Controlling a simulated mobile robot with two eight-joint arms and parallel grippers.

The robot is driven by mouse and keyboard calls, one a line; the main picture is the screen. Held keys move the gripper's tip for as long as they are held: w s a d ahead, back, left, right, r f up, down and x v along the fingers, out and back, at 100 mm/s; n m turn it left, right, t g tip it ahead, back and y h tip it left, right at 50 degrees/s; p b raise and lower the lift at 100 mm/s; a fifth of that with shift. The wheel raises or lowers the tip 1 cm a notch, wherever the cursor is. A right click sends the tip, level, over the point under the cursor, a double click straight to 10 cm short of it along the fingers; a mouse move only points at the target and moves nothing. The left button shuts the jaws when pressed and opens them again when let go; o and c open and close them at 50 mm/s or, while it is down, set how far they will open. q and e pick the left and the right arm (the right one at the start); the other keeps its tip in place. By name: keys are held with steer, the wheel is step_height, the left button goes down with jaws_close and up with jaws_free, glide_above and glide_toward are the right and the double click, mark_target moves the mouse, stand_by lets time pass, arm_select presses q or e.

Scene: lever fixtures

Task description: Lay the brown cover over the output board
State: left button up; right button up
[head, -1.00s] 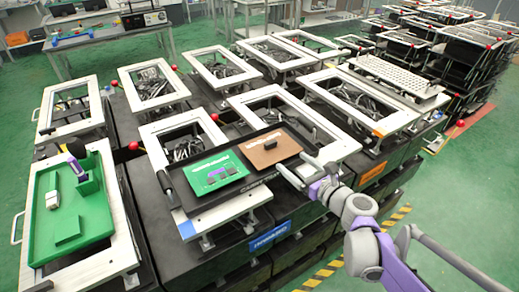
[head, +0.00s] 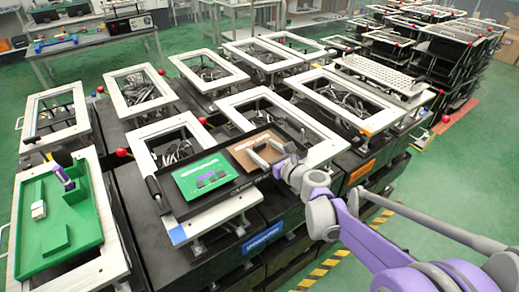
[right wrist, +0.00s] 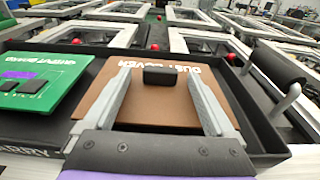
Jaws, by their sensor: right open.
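The brown cover (head: 243,147), lettered "DUST COVER", lies flat in the right part of a black tray (head: 180,212). It also shows in the right wrist view (right wrist: 150,112), with a black block-shaped knob (right wrist: 161,77) on top. The green output board (head: 207,177) lies to its left in the same tray, with dark parts on it; its right part shows in the right wrist view (right wrist: 45,80). My right gripper (head: 264,148) is open over the cover. In the right wrist view its fingertips (right wrist: 158,74) stand either side of the knob, apart from it. My left gripper is not in view.
The tray has raised bar handles, one at its right end (right wrist: 277,65). It rests on a white frame fixture among several similar frames with red ball knobs. A green fixture plate (head: 60,225) stands at left.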

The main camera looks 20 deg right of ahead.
steer(key=shift+c, duration=0.2)
jaws_close()
